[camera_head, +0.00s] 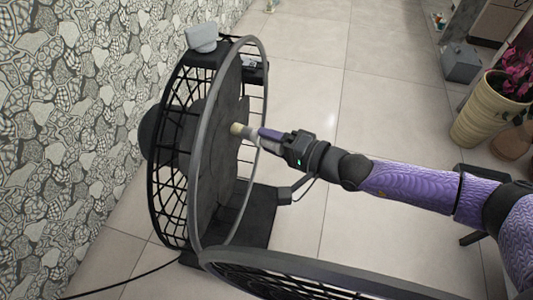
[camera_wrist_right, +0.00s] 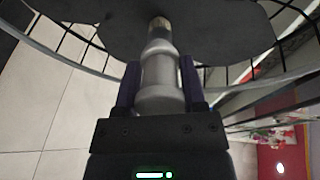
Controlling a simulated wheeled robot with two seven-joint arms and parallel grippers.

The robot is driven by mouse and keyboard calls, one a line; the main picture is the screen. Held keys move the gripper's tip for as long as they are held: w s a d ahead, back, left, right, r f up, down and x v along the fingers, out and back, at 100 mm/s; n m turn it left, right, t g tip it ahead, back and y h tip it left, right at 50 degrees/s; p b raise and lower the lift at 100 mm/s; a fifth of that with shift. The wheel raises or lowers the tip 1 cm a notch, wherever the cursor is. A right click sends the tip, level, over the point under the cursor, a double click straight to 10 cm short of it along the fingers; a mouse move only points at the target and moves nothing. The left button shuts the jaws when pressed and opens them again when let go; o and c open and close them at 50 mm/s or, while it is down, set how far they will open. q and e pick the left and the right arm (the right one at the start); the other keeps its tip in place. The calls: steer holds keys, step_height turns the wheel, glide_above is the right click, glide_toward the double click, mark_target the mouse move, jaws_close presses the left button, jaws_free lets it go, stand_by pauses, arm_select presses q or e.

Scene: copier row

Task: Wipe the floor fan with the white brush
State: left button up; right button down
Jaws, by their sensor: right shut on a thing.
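The floor fan (camera_head: 222,160) stands upright on the tiles in the head view, with a black wire cage, a grey rim and a dark disc inside. My right gripper (camera_head: 266,136) is shut on the white brush (camera_head: 247,131) and holds it level, its tan tip pointing at the dark disc. The tip looks at or very near the disc; contact cannot be told for sure. In the right wrist view, the brush (camera_wrist_right: 160,75) sits between both fingers, with the fan's disc (camera_wrist_right: 215,30) just beyond. My left gripper is not in view.
A stone-patterned wall (camera_head: 70,110) is behind the fan on the left. A second dark round grille (camera_head: 300,268) lies across the bottom. A cream plant pot (camera_head: 485,112) and a grey box (camera_head: 461,63) stand at right. The tiled floor (camera_head: 350,100) between is clear.

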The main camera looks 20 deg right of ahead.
steer(key=shift+w+d+r, duration=0.1)
steer(key=shift+w+d, duration=0.15)
steer(key=shift+w, duration=0.05)
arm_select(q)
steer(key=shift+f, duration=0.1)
arm_select(e)
steer(key=shift+s+a+r+p, duration=0.15)
steer(key=shift+p, duration=0.2)
steer(key=shift+s+a+r+p, duration=0.25)
steer(key=shift+s+a+p, duration=0.35)
steer(key=shift+s+p, duration=0.4)
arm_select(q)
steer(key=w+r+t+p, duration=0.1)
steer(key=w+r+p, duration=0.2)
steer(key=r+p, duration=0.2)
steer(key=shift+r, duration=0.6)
arm_select(e)
steer(key=s+a, duration=0.4)
steer(key=s, duration=0.2)
steer(key=shift+s+a+f, duration=0.2)
steer(key=shift+s+f, duration=0.2)
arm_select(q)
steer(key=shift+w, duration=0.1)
